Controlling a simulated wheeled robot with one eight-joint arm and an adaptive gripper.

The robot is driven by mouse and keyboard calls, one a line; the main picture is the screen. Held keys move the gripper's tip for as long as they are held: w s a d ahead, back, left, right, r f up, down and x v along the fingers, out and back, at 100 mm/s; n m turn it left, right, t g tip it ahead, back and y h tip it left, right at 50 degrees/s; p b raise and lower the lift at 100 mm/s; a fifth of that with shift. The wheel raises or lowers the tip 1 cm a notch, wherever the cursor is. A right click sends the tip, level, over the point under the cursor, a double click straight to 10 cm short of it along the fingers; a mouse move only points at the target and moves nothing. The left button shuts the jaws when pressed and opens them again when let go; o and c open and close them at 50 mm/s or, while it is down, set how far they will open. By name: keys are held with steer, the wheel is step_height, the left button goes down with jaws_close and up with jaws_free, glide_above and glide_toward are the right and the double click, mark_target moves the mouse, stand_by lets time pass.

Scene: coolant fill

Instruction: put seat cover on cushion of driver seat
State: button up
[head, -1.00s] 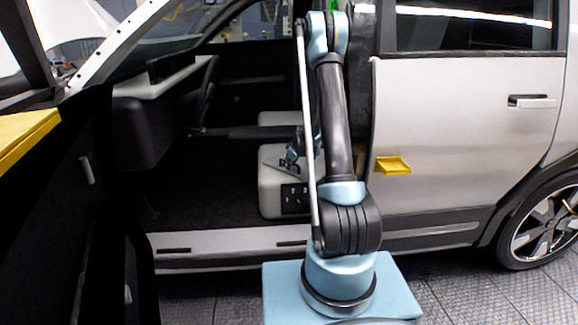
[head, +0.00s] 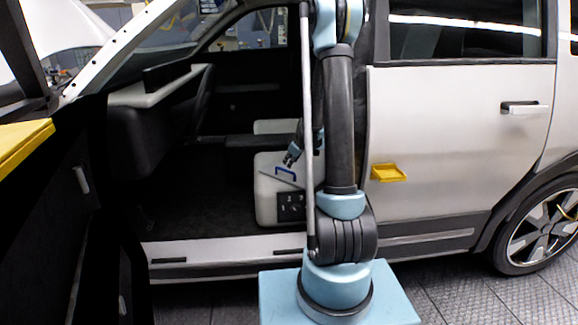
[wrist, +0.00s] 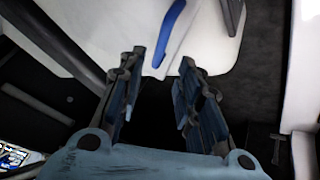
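The driver seat cushion (head: 267,203) is a pale block inside the open front doorway, with a black panel on its side. A thin grey sheet, apparently the seat cover (head: 284,180), lies on top of it; its edges are partly hidden by my arm. The handle also shows in the wrist view (wrist: 169,33), over a pale surface. My gripper (head: 291,155) is just above the handle and apart from it. In the wrist view my gripper (wrist: 162,57) has its fingers spread with nothing between them.
The open front door (head: 85,220) is at the left and the closed rear door (head: 440,150) at the right. The dashboard (head: 155,110) is left of the seat. The pale sill (head: 220,249) crosses below the doorway. Dark floor lies clear left of the seat.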

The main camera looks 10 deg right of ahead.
steer(key=s+r+m+g, duration=0.1)
steer(key=s+r, duration=0.2)
steer(key=s, duration=0.5)
steer(key=s+r+m+h, duration=0.1)
steer(key=s+r+m, duration=0.1)
steer(key=s+r, duration=0.35)
steer(key=s+r+m+g, duration=0.1)
steer(key=s+r, duration=0.1)
steer(key=s, duration=0.7)
steer(key=s+d+f+m+g, duration=0.1)
steer(key=s+f+m, duration=0.1)
steer(key=s, duration=1.1)
steer(key=s+d+f+m+g+h, duration=0.1)
steer(key=s+f+m, duration=0.1)
steer(key=s, duration=1.1)
steer(key=shift+d+f+m+g, duration=0.4)
steer(key=shift+m, duration=0.5)
